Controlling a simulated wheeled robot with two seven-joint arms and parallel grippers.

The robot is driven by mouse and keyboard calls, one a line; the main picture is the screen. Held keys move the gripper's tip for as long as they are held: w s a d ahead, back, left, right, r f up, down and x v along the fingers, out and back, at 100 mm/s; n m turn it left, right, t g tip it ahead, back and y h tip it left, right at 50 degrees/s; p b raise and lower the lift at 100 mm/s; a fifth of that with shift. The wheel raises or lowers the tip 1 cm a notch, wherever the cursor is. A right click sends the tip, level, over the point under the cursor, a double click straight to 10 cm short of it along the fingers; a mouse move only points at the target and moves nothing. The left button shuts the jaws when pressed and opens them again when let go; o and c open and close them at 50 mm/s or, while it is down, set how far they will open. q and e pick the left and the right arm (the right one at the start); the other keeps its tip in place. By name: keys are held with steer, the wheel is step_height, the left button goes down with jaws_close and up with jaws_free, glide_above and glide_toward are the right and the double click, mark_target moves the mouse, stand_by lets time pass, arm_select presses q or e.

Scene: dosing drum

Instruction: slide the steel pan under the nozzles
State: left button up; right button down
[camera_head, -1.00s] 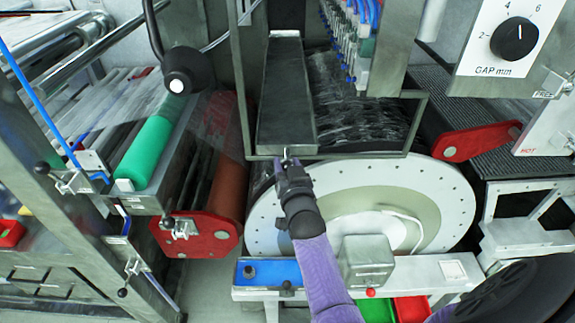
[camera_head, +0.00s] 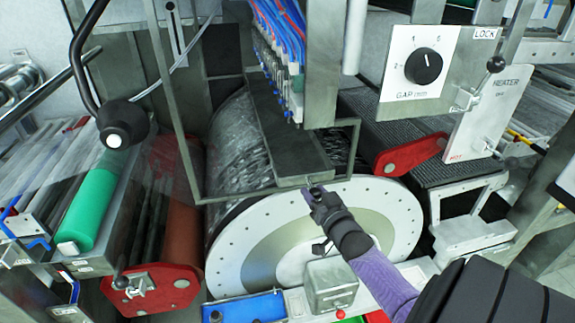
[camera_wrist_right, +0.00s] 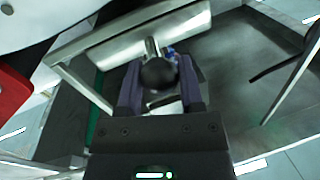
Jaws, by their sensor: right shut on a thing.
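The steel pan (camera_head: 290,140) is a long, narrow, dark grey tray lying over the drum inside a thin metal frame. Its near end is towards the right side of that frame. The nozzles (camera_head: 290,85), a row with blue and red hoses, hang directly above the pan's middle and far part. My right gripper (camera_head: 316,190) is at the pan's near end, shut on its handle. In the right wrist view a dark round knob (camera_wrist_right: 158,74) on a steel stem sits between the fingers. My left gripper is not in view.
The drum (camera_head: 315,240) with its pale end disc lies below the pan. The thin frame (camera_head: 180,100) surrounds the pan. A black ball-ended lever (camera_head: 122,124) stands at the left. Red end plates (camera_head: 150,288) and (camera_head: 410,154) flank the drum. A gap dial panel (camera_head: 420,65) is at upper right.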

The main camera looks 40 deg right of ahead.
steer(key=shift+s+d, duration=0.3)
steer(key=shift+d, duration=0.25)
steer(key=shift+s+d, duration=0.3)
steer(key=shift+d, duration=0.2)
steer(key=c, duration=0.6)
jaws_free()
steer(key=o, duration=0.4)
steer(key=shift+s+d, duration=0.15)
steer(key=shift+d, duration=0.05)
steer(key=shift+c, duration=0.2)
steer(key=shift+a, duration=0.1)
steer(key=v, duration=1)
